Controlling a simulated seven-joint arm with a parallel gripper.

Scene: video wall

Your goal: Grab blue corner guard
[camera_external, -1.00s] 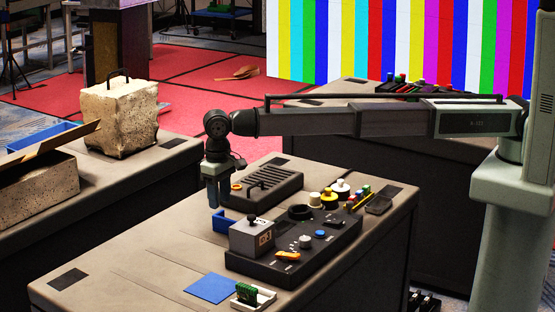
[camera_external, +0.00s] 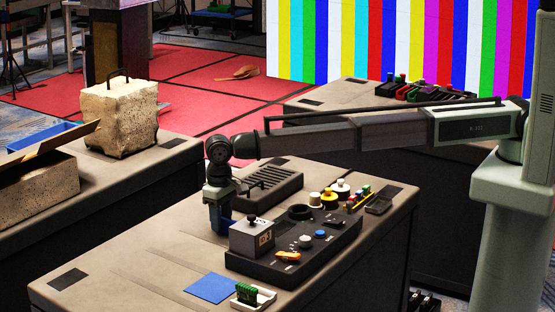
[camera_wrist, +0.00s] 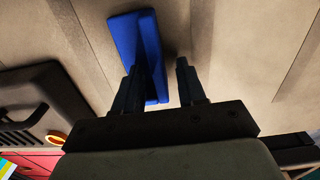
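The blue corner guard (camera_wrist: 136,35) shows in the wrist view as a flat blue piece with an upright wall, lying at a slant on the bench. My gripper (camera_wrist: 158,72) is open over its near end. The left fingertip overlaps the blue piece, and the right fingertip is apart from it, to its right. Whether the left finger touches it I cannot tell. In the external view my gripper (camera_external: 219,226) is low at the bench top, and its fingers hide most of the guard.
A grey box (camera_external: 252,237) on a black control panel (camera_external: 305,250) stands close on the right. A black slotted unit (camera_external: 270,184) lies behind. A flat blue square (camera_external: 210,288) and a white tray (camera_external: 262,299) are at the front. The bench to the left is clear.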

